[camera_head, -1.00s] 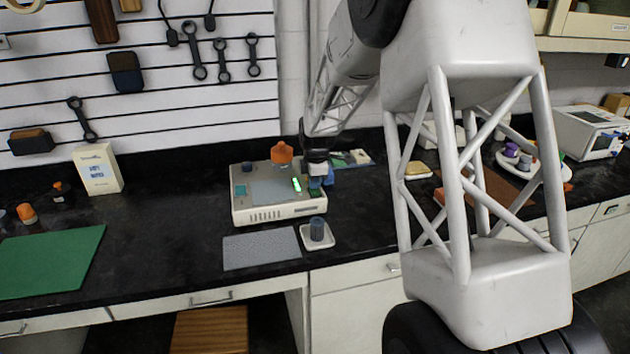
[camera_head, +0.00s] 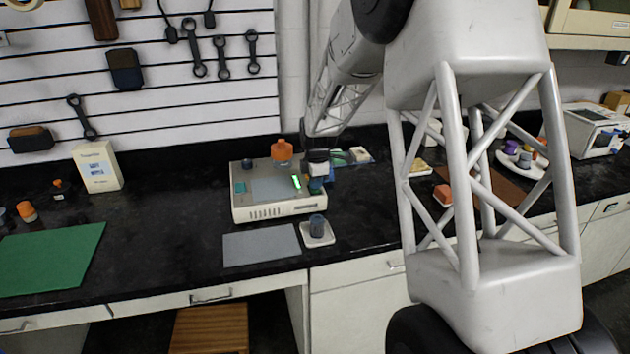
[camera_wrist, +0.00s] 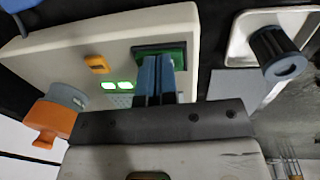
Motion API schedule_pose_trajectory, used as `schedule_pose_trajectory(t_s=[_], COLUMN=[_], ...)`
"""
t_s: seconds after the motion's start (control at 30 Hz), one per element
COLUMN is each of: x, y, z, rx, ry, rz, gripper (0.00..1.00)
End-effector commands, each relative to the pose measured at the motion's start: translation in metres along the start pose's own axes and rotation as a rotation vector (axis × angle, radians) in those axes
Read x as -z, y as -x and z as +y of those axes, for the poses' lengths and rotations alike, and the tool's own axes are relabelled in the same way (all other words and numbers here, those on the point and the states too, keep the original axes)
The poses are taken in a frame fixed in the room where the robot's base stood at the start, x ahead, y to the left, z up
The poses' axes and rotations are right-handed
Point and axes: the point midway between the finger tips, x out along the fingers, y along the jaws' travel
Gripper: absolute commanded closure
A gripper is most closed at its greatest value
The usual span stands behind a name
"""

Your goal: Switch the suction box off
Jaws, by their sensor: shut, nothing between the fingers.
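The suction box (camera_head: 278,211) is a low cream-white box on the black bench, with a grey top area. Its green indicator (camera_head: 296,182) is lit, and in the wrist view two bright green segments (camera_wrist: 118,86) glow beside a small orange part (camera_wrist: 96,63). A dark green switch pad (camera_wrist: 172,48) sits near the box's edge. My gripper (camera_wrist: 155,62) has its blue fingers together, empty, with the tips over the pad. I cannot tell whether they touch it. In the head view my gripper (camera_head: 317,184) is at the box's right end.
An orange-capped piece (camera_head: 282,152) stands on the box's rear. In front are a grey mat (camera_head: 261,246) and a white dish (camera_head: 328,239) holding a dark blue-grey cylinder (camera_head: 317,226). A green mat (camera_head: 48,260) lies at left. The bench between is clear.

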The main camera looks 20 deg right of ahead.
Motion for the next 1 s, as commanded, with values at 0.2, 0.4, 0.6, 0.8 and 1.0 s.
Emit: schedule_pose_trajectory(t_s=[0.2, 0.4, 0.6, 0.8, 1.0], x=[0.0, 0.0, 0.0, 0.0, 0.0], y=[0.003, 0.003, 0.005, 0.018, 0.045], z=[-0.002, -0.002, -0.002, -0.002, -0.002], rx=[-0.002, -0.003, -0.004, -0.005, -0.006], ry=[0.0, 0.0, 0.0, 0.0, 0.0], rz=[0.0, 0.0, 0.0, 0.0, 0.0], gripper=[1.0, 1.0, 1.0, 1.0, 1.0])
